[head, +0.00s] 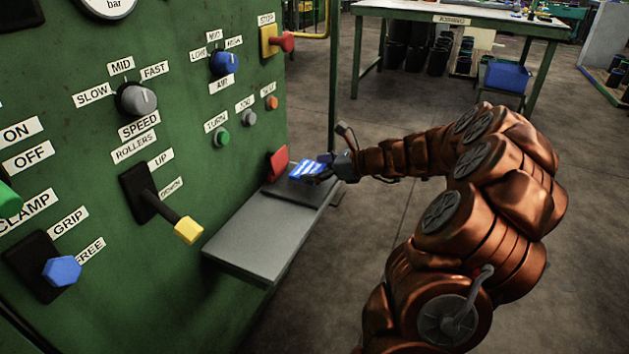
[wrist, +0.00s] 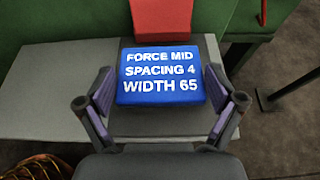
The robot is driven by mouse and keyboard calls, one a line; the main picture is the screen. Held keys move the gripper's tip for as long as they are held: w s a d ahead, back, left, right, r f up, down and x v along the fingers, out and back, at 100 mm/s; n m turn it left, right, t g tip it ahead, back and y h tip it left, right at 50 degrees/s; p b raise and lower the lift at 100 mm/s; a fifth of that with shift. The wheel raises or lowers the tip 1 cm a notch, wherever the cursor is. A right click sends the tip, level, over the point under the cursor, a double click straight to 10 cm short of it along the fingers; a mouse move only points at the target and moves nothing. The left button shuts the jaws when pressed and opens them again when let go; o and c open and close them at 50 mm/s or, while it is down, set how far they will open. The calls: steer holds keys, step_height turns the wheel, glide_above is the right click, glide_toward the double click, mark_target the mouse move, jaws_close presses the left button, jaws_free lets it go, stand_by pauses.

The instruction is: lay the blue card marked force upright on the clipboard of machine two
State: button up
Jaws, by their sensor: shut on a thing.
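The blue card (head: 307,169) with white print reads FORCE MID, SPACING 4, WIDTH 65 in the wrist view (wrist: 160,75). The print faces up and reads upright there. My gripper (head: 325,166) is shut on the card, with one finger at each side edge in the wrist view (wrist: 160,90). The dark clipboard (head: 286,190) lies on a grey shelf, and its red clip (head: 277,163) is at the machine side. The card is over the clipboard, just short of the clip in the wrist view. I cannot tell whether it touches the board.
The grey shelf (head: 250,237) juts from a green machine panel (head: 150,70). A yellow-tipped lever (head: 188,230) and a blue knob (head: 62,271) stick out to the left. The shelf's near part is bare. A workbench (head: 480,22) stands behind on open floor.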

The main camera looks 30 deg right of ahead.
steer(key=shift+w+d, duration=0.1)
steer(key=shift+w, duration=0.05)
step_height(320, 180, down, 4)
steer(key=b, duration=0.2)
steer(key=shift+r+b, duration=0.1)
steer(key=shift+b, duration=0.2)
steer(key=shift+r, duration=0.1)
steer(key=o, duration=0.8)
steer(key=shift+s+d+r+p, duration=0.15)
steer(key=shift+s+r+p, duration=0.1)
steer(key=shift+p, duration=0.1)
steer(key=p+v, duration=0.4)
steer(key=v, duration=0.7)
steer(key=shift+s+d+p, duration=0.1)
steer(key=shift+s+p, duration=0.05)
steer(key=shift+p, duration=0.15)
